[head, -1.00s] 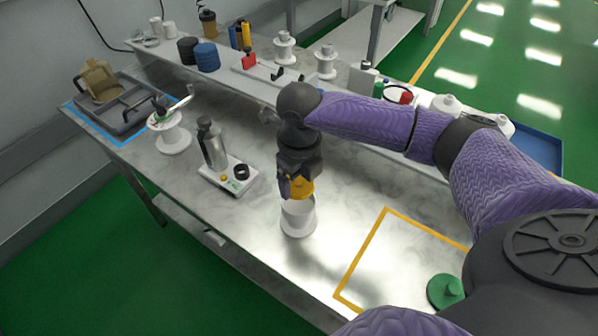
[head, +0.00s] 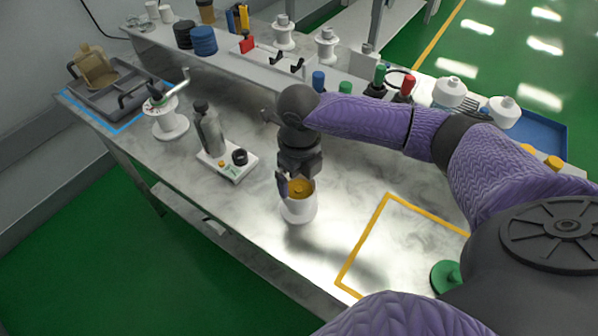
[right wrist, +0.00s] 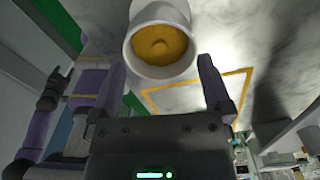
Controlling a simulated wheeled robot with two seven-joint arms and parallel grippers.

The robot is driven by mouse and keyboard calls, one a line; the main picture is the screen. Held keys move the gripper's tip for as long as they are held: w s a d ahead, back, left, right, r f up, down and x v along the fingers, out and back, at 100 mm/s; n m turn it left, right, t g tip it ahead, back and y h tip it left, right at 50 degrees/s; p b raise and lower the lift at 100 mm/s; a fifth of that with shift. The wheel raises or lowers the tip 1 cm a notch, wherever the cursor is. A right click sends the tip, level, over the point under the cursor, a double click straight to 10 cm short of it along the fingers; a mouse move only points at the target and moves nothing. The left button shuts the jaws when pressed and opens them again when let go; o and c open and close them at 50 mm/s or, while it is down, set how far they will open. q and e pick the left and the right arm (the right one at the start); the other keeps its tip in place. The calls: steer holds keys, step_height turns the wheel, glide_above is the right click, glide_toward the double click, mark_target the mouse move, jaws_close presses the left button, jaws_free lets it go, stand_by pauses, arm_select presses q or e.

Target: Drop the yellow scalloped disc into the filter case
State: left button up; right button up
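The yellow scalloped disc (head: 299,187) lies inside the round white filter case (head: 299,208), which stands upright on the bench near its front edge. In the right wrist view the disc (right wrist: 161,44) sits within the rim of the case (right wrist: 148,12), its knob facing me. My right gripper (head: 299,176) is just above the case mouth; in the wrist view its fingers (right wrist: 161,65) are wide apart with nothing between them. My left gripper is outside the head view; a small dark end of a purple arm at the left of the wrist view seems to be it, fingers unclear.
A white device with a grey bottle (head: 228,164) and a white spool stand (head: 170,126) stand left of the case. A grey tray (head: 118,98) lies farther left.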

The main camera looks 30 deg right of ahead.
step_height(320, 180, up, 10)
steer(key=p, duration=0.2)
steer(key=shift+p, duration=0.35)
